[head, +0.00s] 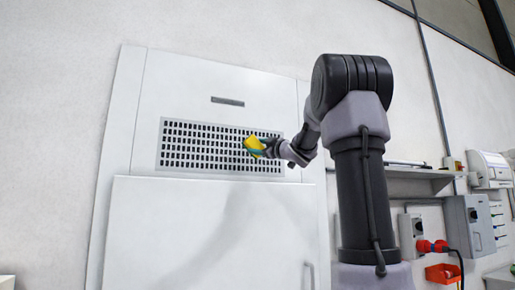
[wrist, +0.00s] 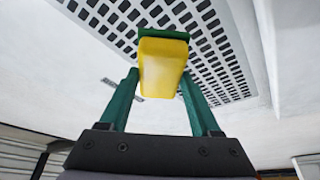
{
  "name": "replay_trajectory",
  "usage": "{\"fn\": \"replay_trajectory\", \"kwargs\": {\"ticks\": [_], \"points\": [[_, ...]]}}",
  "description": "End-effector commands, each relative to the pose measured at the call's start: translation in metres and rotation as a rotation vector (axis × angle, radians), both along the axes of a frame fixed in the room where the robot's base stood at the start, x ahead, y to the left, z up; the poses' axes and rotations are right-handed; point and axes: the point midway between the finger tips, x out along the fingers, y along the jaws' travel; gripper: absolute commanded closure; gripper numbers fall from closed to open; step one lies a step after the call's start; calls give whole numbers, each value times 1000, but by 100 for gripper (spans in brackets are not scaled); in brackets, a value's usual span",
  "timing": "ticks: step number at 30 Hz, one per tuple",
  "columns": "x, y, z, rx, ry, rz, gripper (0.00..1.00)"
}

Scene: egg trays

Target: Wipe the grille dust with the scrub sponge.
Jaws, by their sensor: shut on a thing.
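The grille (head: 205,147) is a grey panel with rows of dark slots, set in a white wall cabinet. The scrub sponge (head: 254,146) is yellow with a green face and is in front of the grille's right part. My gripper (head: 268,148) is shut on the sponge. In the wrist view the sponge (wrist: 162,68) sits between the two green fingers (wrist: 160,85), its green side towards the grille (wrist: 215,50). I cannot tell whether the sponge touches the grille. No dust can be made out on the slots that show; the sponge and gripper hide some of them.
A white door (head: 215,235) with a handle is below the grille, and a dark slot (head: 228,101) is above it.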

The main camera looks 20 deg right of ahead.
Motion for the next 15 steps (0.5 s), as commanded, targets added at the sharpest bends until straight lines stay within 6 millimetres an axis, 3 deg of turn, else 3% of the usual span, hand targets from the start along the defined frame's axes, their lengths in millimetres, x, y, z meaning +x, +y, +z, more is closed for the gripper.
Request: {"fn": "replay_trajectory", "kwargs": {"ticks": [9,11,15], "points": [[1,3,-1,0,-1,1,80],[2,12,-4,2,-5,6,80],[6,50,-18,7,-16,12,80]]}}
